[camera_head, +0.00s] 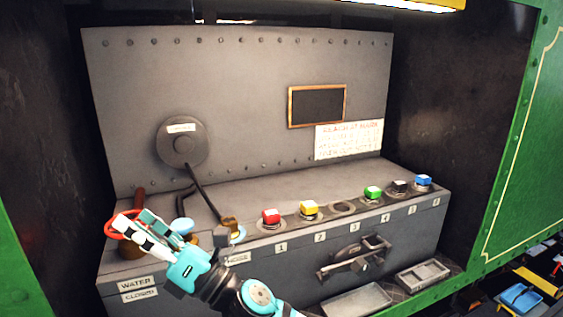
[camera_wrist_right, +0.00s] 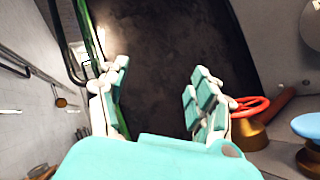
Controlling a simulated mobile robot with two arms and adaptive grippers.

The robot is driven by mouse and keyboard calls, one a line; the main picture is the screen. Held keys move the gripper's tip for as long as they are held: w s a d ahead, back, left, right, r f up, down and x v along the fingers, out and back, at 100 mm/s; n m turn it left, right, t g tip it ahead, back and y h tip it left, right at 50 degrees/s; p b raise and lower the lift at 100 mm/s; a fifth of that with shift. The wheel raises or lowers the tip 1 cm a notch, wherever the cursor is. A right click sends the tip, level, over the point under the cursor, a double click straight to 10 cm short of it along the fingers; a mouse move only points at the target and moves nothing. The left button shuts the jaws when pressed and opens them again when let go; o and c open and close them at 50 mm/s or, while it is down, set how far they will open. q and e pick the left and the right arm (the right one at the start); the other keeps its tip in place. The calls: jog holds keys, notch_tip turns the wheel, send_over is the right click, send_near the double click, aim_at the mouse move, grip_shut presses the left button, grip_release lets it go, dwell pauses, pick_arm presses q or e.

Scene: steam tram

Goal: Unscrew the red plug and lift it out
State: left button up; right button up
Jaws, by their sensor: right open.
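The red plug (camera_head: 271,216) sits in the sloping front ledge of the grey metal cabinet (camera_head: 240,90), above label 1. In the head view my right gripper (camera_head: 136,228) is well to the left of the plug, in front of a red valve wheel (camera_head: 107,229). In the right wrist view its fingers (camera_wrist_right: 155,85) are spread apart with nothing between them. The red plug cannot be made out in the right wrist view. My left gripper is not in view.
Yellow (camera_head: 309,208), green (camera_head: 373,193), black (camera_head: 400,187) and blue (camera_head: 424,180) plugs share the row, with an open hole (camera_head: 342,207) at 3. A blue knob (camera_head: 183,226) and the red wheel (camera_wrist_right: 248,107) stand near my right gripper. Metal trays (camera_head: 357,300) lie below.

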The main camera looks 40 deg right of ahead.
jog(key=s+a+r+n+g+y, duration=0.25)
jog(key=a+n+g+y, duration=0.35)
jog(key=n, duration=0.6)
jog(key=n+g+h, duration=0.9)
jog(key=n+h, duration=1.3)
send_near(271, 212)
jog(key=p+x, duration=0.3)
jog(key=x, duration=0.7)
jog(key=shift+f, duration=0.1)
jog(key=shift+c, duration=0.5)
